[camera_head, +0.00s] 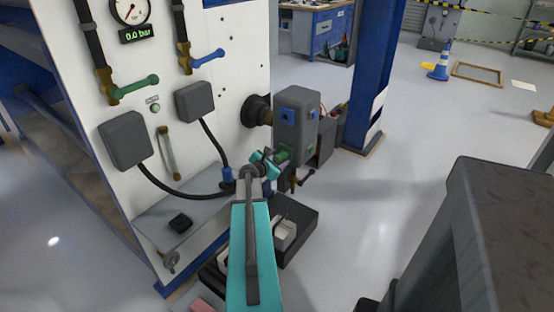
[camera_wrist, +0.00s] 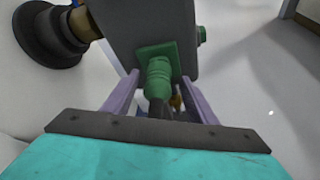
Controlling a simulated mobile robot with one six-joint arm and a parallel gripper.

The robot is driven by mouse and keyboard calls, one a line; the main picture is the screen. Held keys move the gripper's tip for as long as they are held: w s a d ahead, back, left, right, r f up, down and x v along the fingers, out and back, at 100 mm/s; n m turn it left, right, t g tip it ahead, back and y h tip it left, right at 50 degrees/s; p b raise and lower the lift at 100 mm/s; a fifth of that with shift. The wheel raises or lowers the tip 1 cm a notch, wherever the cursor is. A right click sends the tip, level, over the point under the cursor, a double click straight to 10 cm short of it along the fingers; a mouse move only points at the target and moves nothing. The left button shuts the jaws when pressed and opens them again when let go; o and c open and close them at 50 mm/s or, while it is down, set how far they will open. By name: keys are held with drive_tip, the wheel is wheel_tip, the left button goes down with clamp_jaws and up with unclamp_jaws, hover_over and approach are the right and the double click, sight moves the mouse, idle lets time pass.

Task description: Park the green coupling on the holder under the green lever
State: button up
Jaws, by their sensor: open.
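The green coupling (camera_wrist: 158,78) sits against a green square plate on the side of a grey box, with a dark hose end below it in the wrist view. It is small in the head view (camera_head: 284,155). My gripper (camera_wrist: 160,95) is open, with one pale purple finger on each side of the coupling; contact is not clear. My gripper also shows in the head view (camera_head: 266,164). The green lever (camera_head: 137,87) is on the white panel at upper left. A grey block (camera_head: 123,140) with a black hose is below it; I cannot tell which part is the holder.
A blue lever (camera_head: 208,59) and a second grey block (camera_head: 194,101) are on the panel. A blue coupling (camera_head: 228,175) on a hose is left of my gripper. The grey box (camera_head: 297,118) projects right of the panel. A dark tray (camera_head: 300,215) lies below.

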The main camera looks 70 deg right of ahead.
drive_tip(key=shift+s+d+f, duration=0.1)
drive_tip(key=shift+d+f, duration=0.1)
drive_tip(key=shift+d, duration=0.35)
drive_tip(key=c, duration=1.2)
drive_tip(key=shift+a, duration=0.1)
drive_tip(key=shift+c, duration=0.2)
drive_tip(key=shift+w+a+b, duration=0.15)
drive_tip(key=shift+w+a, duration=0.05)
drive_tip(key=shift+a, duration=0.6)
drive_tip(key=shift+w+a+b, duration=0.2)
drive_tip(key=shift+w+a, duration=0.05)
drive_tip(key=shift+a, duration=0.5)
drive_tip(key=shift+w+a+b, duration=0.15)
drive_tip(key=shift+w+a, duration=0.05)
drive_tip(key=shift+a, duration=0.6)
drive_tip(key=shift+a, duration=0.1)
